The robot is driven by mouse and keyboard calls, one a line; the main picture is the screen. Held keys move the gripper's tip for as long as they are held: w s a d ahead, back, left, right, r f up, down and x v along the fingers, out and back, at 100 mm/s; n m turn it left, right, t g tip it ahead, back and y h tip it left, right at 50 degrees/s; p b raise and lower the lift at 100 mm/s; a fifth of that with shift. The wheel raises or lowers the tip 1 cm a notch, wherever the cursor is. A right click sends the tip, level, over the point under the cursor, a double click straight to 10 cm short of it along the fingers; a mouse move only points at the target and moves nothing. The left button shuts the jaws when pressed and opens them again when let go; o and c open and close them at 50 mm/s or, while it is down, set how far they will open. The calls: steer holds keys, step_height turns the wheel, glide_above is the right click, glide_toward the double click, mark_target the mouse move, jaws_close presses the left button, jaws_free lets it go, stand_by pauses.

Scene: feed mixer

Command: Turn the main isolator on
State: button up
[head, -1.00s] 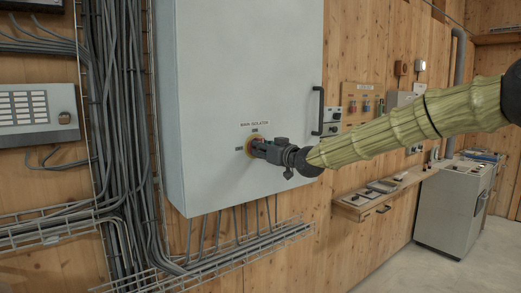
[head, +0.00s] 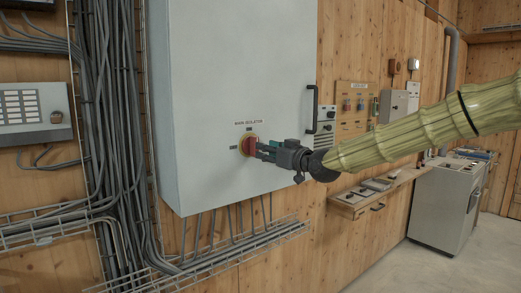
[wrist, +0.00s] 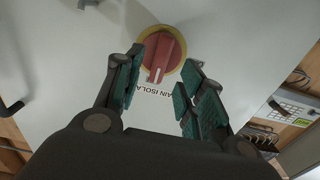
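The main isolator is a red rotary knob (head: 249,146) on a yellow disc, on the front of a grey cabinet (head: 235,75). Its "MAIN ISOLATOR" label (head: 247,123) is above it in the head view. In the wrist view the knob (wrist: 160,57) appears upside down. Its grip bar lies along the picture's vertical, with the white mark at the end towards the label. My gripper (head: 262,150) is in front of the knob, a little to its right in the head view. In the wrist view my gripper (wrist: 162,72) is open, its green-padded fingers apart and empty, short of the knob.
A black door handle (head: 314,108) stands out at the cabinet's right edge. Bundled cables (head: 110,120) run down its left side, with a wire tray (head: 230,250) below. A shelf (head: 375,195) and a grey console (head: 447,205) are at the right.

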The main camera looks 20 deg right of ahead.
steer(key=shift+v, duration=2.6)
steer(key=s+a+f+m+g+h, duration=0.1)
steer(key=a+f+g, duration=0.15)
steer(key=f, duration=0.95)
steer(key=s+a+f+g, duration=0.1)
steer(key=a+f+g, duration=0.15)
steer(key=f, duration=0.95)
steer(key=s+a+f+m+g+h, duration=0.15)
steer(key=s+f, duration=0.35)
steer(key=f, duration=0.6)
steer(key=s+a+f+g, duration=0.2)
steer(key=s+f, duration=0.2)
steer(key=f, duration=0.7)
steer(key=s+a+f+g, duration=0.1)
steer(key=s+f+g, duration=0.1)
steer(key=s+f, duration=0.8)
steer(key=s+f+g+h, duration=0.1)
steer(key=s+f, duration=0.4)
steer(key=s, duration=0.5)
steer(key=s+f+m+g+h, duration=0.1)
steer(key=s+f+g, duration=0.2)
steer(key=s+f, duration=0.3)
steer(key=s+f+g+h, duration=0.1)
steer(key=s+f, duration=0.5)
steer(key=s, duration=0.9)
steer(key=shift+s+d+m+g+h, duration=0.35)
steer(key=shift+d+g, duration=0.1)
steer(key=shift+g, duration=0.3)
steer(key=shift+f, duration=0.1)
